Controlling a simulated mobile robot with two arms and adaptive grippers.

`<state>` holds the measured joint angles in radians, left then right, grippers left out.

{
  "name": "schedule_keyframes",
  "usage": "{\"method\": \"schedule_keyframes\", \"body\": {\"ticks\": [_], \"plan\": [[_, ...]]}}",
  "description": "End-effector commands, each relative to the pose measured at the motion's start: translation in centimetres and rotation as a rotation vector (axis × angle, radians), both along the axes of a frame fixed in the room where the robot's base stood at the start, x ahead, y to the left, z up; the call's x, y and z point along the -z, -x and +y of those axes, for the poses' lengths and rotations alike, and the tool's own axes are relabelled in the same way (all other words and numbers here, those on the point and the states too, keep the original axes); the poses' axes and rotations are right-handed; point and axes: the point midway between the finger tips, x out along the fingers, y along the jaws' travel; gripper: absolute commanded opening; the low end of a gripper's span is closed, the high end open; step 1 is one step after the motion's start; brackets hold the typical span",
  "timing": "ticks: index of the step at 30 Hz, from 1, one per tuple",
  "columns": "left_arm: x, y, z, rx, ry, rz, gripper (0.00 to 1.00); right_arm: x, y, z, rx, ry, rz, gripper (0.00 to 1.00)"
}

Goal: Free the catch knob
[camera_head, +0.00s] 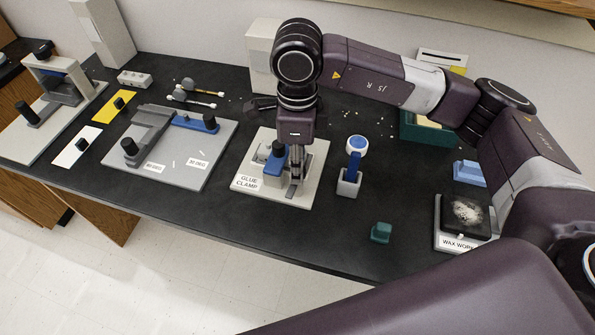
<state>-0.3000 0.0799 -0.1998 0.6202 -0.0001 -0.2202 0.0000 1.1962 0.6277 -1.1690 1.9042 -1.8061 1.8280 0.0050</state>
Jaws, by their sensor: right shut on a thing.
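The glue clamp (253,184) is a light board with a label, a grey block and a blue part (272,163) with a dark top. My right gripper (294,183) points down over the right part of this board, beside the blue part. It is shut on a small part of the clamp, which its fingers mostly hide. I cannot tell for certain that this part is the catch knob. My left gripper is out of view.
A grey fixture board (206,172) with dark knobs and a blue bar lies to the left. A blue-topped tool stands in a grey holder (348,184) to the right. A green block (381,232) sits near the front edge. The wax work tray (446,241) is at the right.

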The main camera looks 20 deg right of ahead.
Motion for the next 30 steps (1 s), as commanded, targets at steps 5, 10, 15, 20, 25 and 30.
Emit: {"method": "schedule_keyframes", "body": {"ticks": [5, 10, 15, 20, 25, 30], "plan": [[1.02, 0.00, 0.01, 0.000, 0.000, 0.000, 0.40, 0.03, -0.12, 0.00, -0.051, 0.000, -0.004, 0.01], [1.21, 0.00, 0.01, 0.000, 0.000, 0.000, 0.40, -0.11, -0.09, 0.02, -0.071, -0.001, -0.003, 0.01], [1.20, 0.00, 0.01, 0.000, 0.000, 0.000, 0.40, -0.18, -0.09, 0.02, -0.076, -0.001, -0.003, 0.01], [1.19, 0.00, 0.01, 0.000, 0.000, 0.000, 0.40, -0.18, -0.11, 0.02, -0.075, -0.001, -0.003, 0.01], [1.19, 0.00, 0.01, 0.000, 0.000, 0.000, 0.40, -0.16, -0.09, 0.02, -0.075, -0.001, -0.003, 0.38], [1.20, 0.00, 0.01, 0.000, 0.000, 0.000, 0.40, -0.09, -0.05, 0.02, -0.074, -0.001, -0.001, 0.43]]}}
